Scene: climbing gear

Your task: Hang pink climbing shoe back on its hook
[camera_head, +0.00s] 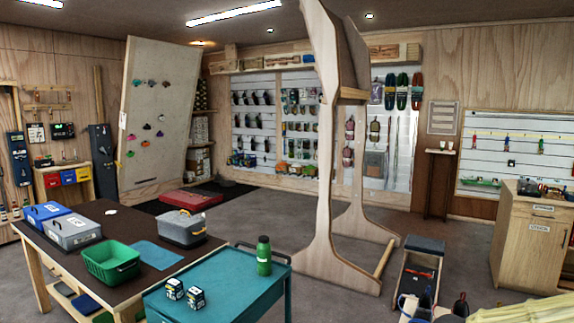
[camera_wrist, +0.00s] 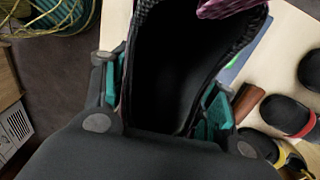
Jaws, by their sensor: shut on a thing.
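My gripper (camera_wrist: 163,92) is shut on the pink climbing shoe (camera_wrist: 180,55) in the wrist view. Its teal finger pads sit on either side of the shoe. The shoe's dark open collar faces the camera, and pink-purple material shows at the top edge. Its toe and sole are hidden. I see no hook in the wrist view. My gripper and the held shoe cannot be made out in the head view.
In the wrist view, a red-trimmed shoe (camera_wrist: 285,116) and a yellow-trimmed shoe (camera_wrist: 262,146) lie to the right by a pale wooden surface. A rope coil (camera_wrist: 55,14) is at upper left. In the head view, a wooden frame (camera_head: 325,160) stands mid-room; grey floor surrounds it.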

